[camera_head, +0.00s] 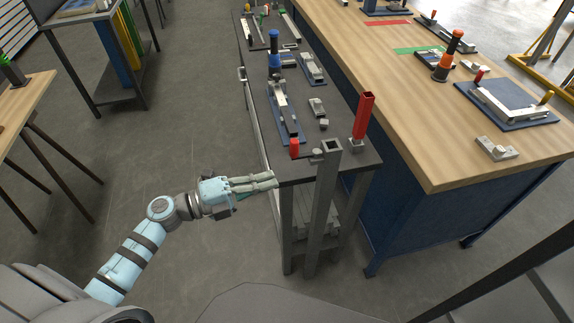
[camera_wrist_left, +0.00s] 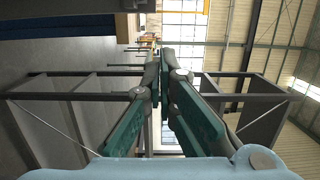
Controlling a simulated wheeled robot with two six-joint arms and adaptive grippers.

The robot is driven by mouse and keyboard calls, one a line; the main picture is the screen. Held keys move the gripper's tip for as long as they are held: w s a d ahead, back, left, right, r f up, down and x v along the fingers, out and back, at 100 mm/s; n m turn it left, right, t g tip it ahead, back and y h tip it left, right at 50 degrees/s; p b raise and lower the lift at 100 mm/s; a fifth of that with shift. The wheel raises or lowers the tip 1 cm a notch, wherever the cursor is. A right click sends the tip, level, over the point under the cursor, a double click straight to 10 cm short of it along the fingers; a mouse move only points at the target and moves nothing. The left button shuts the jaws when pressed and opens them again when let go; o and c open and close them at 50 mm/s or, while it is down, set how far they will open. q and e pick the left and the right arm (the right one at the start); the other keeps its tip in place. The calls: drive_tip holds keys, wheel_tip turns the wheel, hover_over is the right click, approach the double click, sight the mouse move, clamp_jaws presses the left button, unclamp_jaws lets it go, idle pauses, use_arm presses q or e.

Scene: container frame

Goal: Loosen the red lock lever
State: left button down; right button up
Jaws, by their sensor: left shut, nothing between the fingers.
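An upright red lever (camera_head: 363,116) stands on a metal base near the front right corner of the dark narrow bench (camera_head: 343,103). A smaller red cylindrical knob (camera_head: 295,148) is at the bench's near edge, to its left. I cannot tell for certain which one is the lock lever. My left gripper (camera_head: 273,180) is shut and empty, at the near left corner of the bench, below and left of the red knob, apart from both red parts. The left wrist view shows its fingertips (camera_wrist_left: 167,56) together, with no red part visible. My right gripper is not in view.
A grey upright post (camera_head: 322,205) stands at the bench's near end, just right of my left gripper. Clamps and fixtures with blue bases (camera_head: 286,113) line the dark bench. A wooden-topped workbench (camera_head: 428,128) stands to the right. Open floor (camera_head: 150,140) lies to the left.

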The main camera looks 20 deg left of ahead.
use_arm(q)
drive_tip(key=w+d+p, duration=0.1)
drive_tip(key=w+d, duration=0.3)
drive_tip(key=w, duration=0.4)
drive_tip(key=shift+d+r, duration=0.1)
drive_tip(key=shift+d, duration=0.05)
